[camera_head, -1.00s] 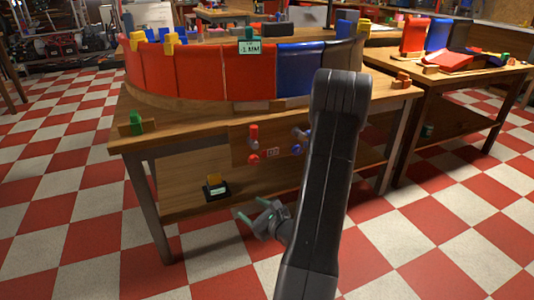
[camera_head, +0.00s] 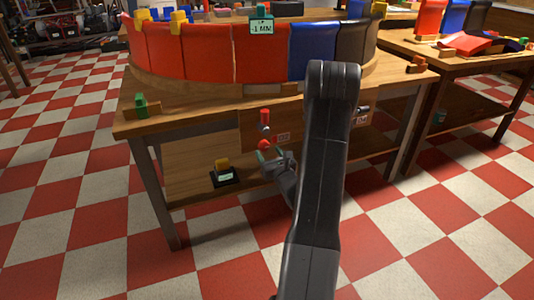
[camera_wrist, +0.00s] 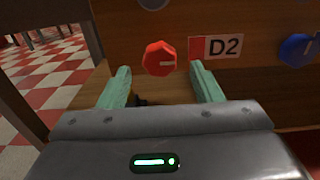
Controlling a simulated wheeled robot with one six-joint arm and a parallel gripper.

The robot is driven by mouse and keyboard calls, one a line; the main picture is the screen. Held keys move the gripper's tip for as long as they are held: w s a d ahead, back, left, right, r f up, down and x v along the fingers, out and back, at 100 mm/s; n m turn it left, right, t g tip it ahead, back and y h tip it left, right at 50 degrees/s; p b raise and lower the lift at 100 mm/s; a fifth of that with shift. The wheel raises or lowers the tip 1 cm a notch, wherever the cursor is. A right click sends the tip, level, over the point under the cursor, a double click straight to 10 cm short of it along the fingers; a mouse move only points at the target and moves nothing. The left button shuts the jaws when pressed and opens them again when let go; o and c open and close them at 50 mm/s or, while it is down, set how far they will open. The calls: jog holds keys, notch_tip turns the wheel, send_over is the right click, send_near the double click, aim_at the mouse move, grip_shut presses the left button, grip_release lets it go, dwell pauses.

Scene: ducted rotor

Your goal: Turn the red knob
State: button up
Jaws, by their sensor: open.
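The red knob (camera_wrist: 159,58) sits on a wooden panel under the table, left of a label reading D2 (camera_wrist: 216,47). It has a pale pointer line toward the right. In the head view the red knob (camera_head: 264,145) shows just above my gripper (camera_head: 268,156). In the wrist view my gripper (camera_wrist: 162,84) is open and empty, its two green fingers apart on either side of the knob and a little below it. I cannot tell whether either finger touches the knob.
A blue knob (camera_wrist: 297,50) is right of the label. A red-topped lever (camera_head: 265,119) stands above the red knob. A black device with a yellow top (camera_head: 223,172) sits on the lower shelf. A table leg (camera_head: 155,195) stands at left.

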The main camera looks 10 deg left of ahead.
aim_at(263, 145)
jog(key=shift+x, duration=1.25)
jog(key=c, duration=1)
jog(key=shift+m, duration=0.4)
jog(key=m+p, duration=0.1)
jog(key=m, duration=0.2)
jog(key=shift+m, duration=0.3)
jog(key=shift+m+p, duration=0.45)
jog(key=shift+m, duration=1.25)
